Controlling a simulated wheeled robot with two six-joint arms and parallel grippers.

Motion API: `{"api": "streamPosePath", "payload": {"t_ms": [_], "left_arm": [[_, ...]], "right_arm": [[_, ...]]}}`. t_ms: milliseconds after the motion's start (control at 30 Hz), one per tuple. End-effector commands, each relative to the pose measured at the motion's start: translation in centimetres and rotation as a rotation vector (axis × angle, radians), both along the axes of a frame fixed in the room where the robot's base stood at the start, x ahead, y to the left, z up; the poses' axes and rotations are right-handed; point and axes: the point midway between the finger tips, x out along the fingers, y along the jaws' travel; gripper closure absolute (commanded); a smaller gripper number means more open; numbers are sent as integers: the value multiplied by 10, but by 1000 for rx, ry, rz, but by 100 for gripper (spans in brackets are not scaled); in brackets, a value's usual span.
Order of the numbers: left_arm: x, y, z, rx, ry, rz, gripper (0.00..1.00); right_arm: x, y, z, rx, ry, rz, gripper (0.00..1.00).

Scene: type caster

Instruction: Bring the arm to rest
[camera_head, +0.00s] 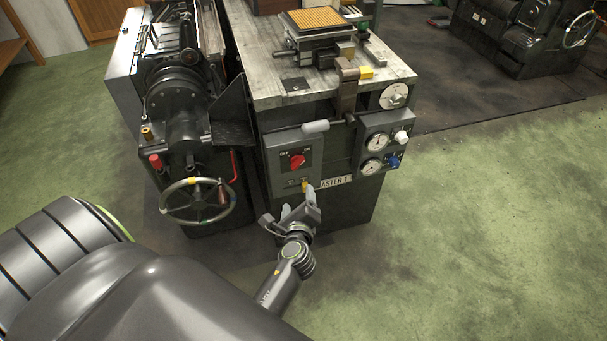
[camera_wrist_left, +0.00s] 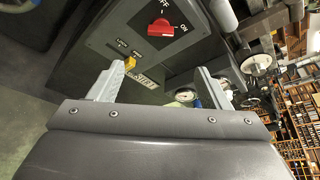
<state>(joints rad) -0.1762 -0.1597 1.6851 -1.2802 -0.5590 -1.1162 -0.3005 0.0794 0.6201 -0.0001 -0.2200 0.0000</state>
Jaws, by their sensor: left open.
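My left gripper (camera_head: 298,197) is open in front of the type caster's control panel, just below the red switch. In the left wrist view its two fingers (camera_wrist_left: 158,88) stand wide apart with nothing held between them. The red rotary switch (camera_head: 297,161) sits on a grey box on the caster (camera_head: 335,90); in the left wrist view the red switch (camera_wrist_left: 161,28) has ON and OFF marks beside it. A small yellow part (camera_head: 304,185) is below the switch, close to the fingertips; whether they touch cannot be told. My right gripper is not in view.
A handwheel (camera_head: 198,201) on the black machine stands left of the gripper. Gauges (camera_head: 376,143) and a blue knob (camera_head: 393,160) are on the panel to the right. Green floor (camera_head: 480,240) is clear at the right. Another dark machine (camera_head: 520,35) stands far back.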

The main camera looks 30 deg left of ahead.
Motion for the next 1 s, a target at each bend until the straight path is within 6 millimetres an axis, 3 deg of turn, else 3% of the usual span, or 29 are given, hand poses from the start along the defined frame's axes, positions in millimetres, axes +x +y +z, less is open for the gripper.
{"api": "streamPosePath", "payload": {"t_ms": [267, 367, 467, 567, 700, 767, 900, 1000], "left_arm": [[-1, 0, -5, -15, 5, -1, 29], [-7, -3, -32, -98, 26, -2, 29], [-25, -9, -84, -277, 68, 19, 29], [-59, -15, -151, -522, 122, 96, 29], [-128, -18, -235, -859, 182, 304, 29], [-163, -18, -265, -989, 195, 426, 29], [-253, -10, -320, -1239, 186, 776, 29], [-311, -2, -343, -1352, 139, 1027, 29]], "right_arm": [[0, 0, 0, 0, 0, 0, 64], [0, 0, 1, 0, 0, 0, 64], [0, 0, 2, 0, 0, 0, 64], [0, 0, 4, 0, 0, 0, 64], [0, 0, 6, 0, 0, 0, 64], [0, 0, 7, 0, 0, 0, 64], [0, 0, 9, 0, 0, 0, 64], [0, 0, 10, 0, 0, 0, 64]]}}
